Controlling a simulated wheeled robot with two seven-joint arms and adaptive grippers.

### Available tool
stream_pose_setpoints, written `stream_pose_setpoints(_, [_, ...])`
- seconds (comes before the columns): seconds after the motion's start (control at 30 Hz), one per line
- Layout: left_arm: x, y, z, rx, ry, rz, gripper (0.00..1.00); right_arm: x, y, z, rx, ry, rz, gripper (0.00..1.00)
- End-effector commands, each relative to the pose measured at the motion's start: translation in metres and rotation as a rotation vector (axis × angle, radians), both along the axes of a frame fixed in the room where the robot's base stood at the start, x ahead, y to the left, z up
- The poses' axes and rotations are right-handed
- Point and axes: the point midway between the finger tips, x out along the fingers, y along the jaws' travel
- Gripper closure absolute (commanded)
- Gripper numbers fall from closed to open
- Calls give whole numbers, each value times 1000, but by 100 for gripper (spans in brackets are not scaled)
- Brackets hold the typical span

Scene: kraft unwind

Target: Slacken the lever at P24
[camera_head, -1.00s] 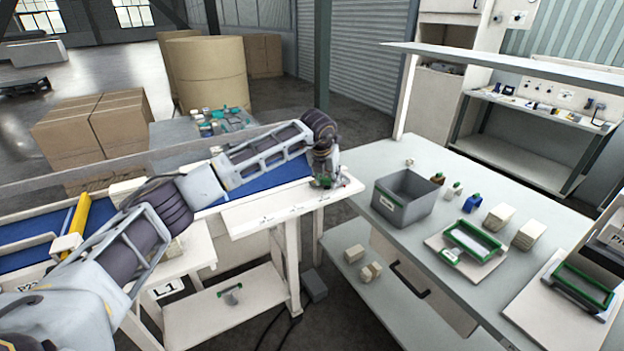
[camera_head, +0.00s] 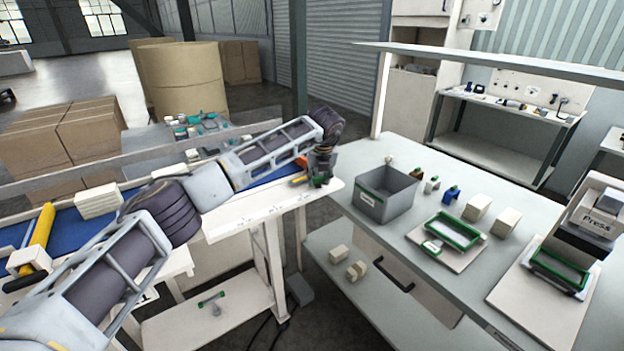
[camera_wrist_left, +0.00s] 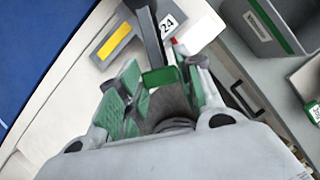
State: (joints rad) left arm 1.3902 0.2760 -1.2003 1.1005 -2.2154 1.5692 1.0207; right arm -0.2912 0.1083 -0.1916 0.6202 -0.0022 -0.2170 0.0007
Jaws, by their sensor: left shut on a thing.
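The P24 lever is a dark bar (camera_wrist_left: 148,30) with a green part (camera_wrist_left: 160,77) at its near end, in the left wrist view. A label reading 24 (camera_wrist_left: 167,27) and a yellow plate with a grey border (camera_wrist_left: 115,42) lie beside it. My left gripper (camera_wrist_left: 162,98) is shut on the lever, its green-padded fingers on either side of the green end. In the head view my left gripper (camera_head: 320,172) is at the right end of the white ledge (camera_head: 270,212), where it hides most of the lever. My right gripper is not in view.
A grey bin (camera_head: 385,208) with a green-edged label stands on the table just right of the ledge. Green-framed fixtures (camera_head: 453,232) and small blocks lie farther right. A blue conveyor belt (camera_head: 75,236) runs behind my left arm.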

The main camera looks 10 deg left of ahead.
Motion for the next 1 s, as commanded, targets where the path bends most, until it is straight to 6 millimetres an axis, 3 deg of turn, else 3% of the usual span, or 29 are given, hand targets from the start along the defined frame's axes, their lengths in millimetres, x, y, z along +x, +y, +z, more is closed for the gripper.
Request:
stream_pose_setpoints(0.33, [5, -12, 1, 0, -4, 114, 100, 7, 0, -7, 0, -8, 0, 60])
stream_pose_setpoints(0.83, [5, -13, 2, -1, -4, 133, 100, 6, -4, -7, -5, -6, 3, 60])
stream_pose_setpoints(0.87, [5, -13, 2, -1, -4, 133, 63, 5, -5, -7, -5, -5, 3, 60])
stream_pose_setpoints(1.0, [5, -13, 1, -1, -2, 132, 45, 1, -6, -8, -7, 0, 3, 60])
